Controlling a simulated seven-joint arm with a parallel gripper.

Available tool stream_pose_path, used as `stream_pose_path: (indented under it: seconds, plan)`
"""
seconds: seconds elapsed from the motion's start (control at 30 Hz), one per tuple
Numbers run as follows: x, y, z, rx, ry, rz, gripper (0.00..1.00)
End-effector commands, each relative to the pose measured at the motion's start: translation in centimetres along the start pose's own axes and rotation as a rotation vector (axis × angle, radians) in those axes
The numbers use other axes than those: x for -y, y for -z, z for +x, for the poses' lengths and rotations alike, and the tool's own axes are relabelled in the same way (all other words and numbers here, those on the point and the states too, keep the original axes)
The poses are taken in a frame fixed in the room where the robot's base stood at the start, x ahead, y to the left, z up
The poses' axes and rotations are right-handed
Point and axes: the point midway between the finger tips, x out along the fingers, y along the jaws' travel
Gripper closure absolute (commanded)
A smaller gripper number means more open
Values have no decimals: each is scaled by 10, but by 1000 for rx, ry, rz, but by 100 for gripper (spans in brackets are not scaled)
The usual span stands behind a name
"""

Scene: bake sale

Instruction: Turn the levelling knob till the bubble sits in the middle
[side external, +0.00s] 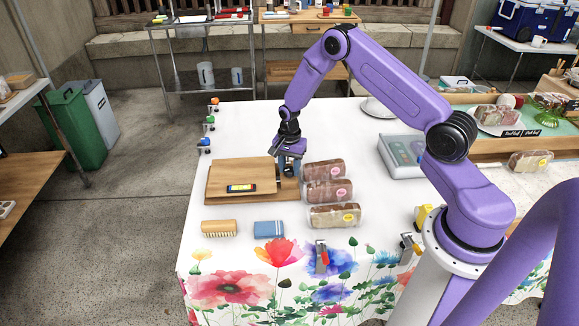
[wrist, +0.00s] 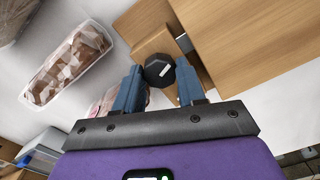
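The wooden levelling board (side external: 225,179) lies on the white table, with a yellow-edged dark level (side external: 241,188) on top. The bubble is too small to make out. The black many-sided knob (wrist: 159,70) stands beside the board's raised part, and shows partly below my gripper (side external: 289,163) in the side view. In the wrist view my gripper (wrist: 160,76) has its two blue fingers apart, one on each side of the knob. Small gaps seem to show between the fingers and the knob; I cannot tell if either finger touches it.
Several wrapped loaves (side external: 329,191) lie close to the right of the board. A brush (side external: 219,228) and a blue cloth-like block (side external: 269,228) lie in front. A grey tray (side external: 402,157) stands at right. The table behind the board is mostly clear.

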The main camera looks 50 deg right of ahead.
Motion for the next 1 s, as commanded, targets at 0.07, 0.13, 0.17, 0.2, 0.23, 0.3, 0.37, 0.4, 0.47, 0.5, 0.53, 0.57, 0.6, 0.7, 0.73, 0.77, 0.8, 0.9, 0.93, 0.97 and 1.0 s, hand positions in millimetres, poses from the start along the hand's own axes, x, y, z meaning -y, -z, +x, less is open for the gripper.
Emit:
stream_pose_path:
  seconds: [0.07,0.13,0.17,0.2,0.23,0.3,0.37,0.4,0.47,0.5,0.53,0.57,0.6,0.7,0.73,0.77,0.8,0.9,0.93,0.97,1.0]
  plan:
    - [0,0,0,0,0,0,91]
    - [0,0,0,0,0,0,91]
    - [0,0,0,0,0,-1,91]
    - [0,0,0,0,0,-2,91]
    - [0,0,0,0,0,-4,91]
    - [0,0,0,0,0,-14,91]
    - [0,0,0,0,0,-28,91]
    - [0,0,0,0,0,-40,91]
    - [0,0,0,0,0,-67,91]
    - [0,0,0,0,0,-88,91]
    - [0,0,0,0,0,-105,91]
    - [0,0,0,0,0,-124,91]
    - [0,0,0,0,0,-153,91]
    - [0,0,0,0,1,-234,91]
    - [0,0,0,0,0,-260,91]
    - [0,0,0,0,0,-288,91]
    - [0,0,0,0,0,-326,91]
    - [0,0,0,1,-1,-421,91]
    - [0,0,0,1,-1,-449,91]
    - [0,0,0,1,-1,-478,91]
    - [0,0,0,0,0,-515,91]
